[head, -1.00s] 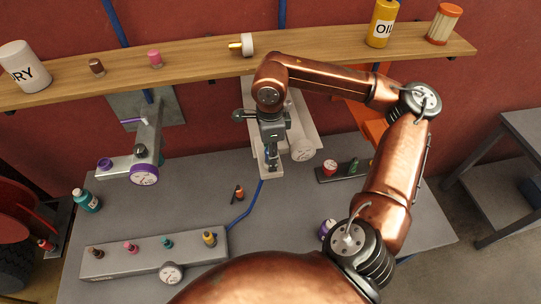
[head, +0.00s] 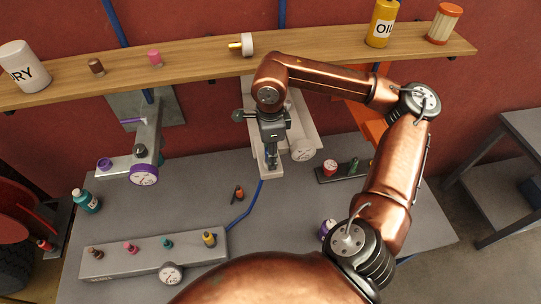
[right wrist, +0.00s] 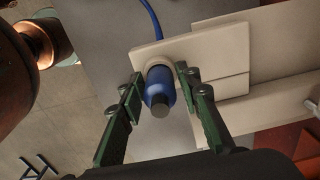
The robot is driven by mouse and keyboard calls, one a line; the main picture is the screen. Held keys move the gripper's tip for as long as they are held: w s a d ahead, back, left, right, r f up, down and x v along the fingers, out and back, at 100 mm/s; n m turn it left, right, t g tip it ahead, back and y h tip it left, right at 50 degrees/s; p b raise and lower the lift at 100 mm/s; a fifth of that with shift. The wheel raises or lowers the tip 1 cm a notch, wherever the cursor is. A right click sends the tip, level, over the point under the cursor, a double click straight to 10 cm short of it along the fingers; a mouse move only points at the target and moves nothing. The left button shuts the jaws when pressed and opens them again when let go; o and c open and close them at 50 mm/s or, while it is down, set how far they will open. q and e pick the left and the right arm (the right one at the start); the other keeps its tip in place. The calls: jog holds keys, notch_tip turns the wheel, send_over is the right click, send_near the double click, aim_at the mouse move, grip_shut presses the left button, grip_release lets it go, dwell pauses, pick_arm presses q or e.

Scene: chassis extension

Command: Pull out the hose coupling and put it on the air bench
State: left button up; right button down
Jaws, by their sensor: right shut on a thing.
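The hose coupling (right wrist: 160,88) is a blue cylinder with a dark end. In the right wrist view it stands in a pale round collar on a pale plate (right wrist: 220,68). My right gripper (right wrist: 158,76) is shut on the coupling, with one dark green finger on each side. In the head view my right gripper (head: 271,156) reaches down over the pale wall fixture (head: 298,112) and mostly hides the coupling. A blue hose (head: 246,207) runs from below the fixture over the grey bench (head: 290,225). My left gripper is not in view.
A grey block with several coloured fittings (head: 150,256) lies front left on the bench. A purple gauge (head: 144,174) hangs on the left fixture. A wooden shelf (head: 200,58) with containers crosses behind.

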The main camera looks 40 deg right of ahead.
jog(key=c, duration=1.2)
grip_release()
jog(key=shift+o, duration=0.2)
notch_tip(320, 180, up, 12)
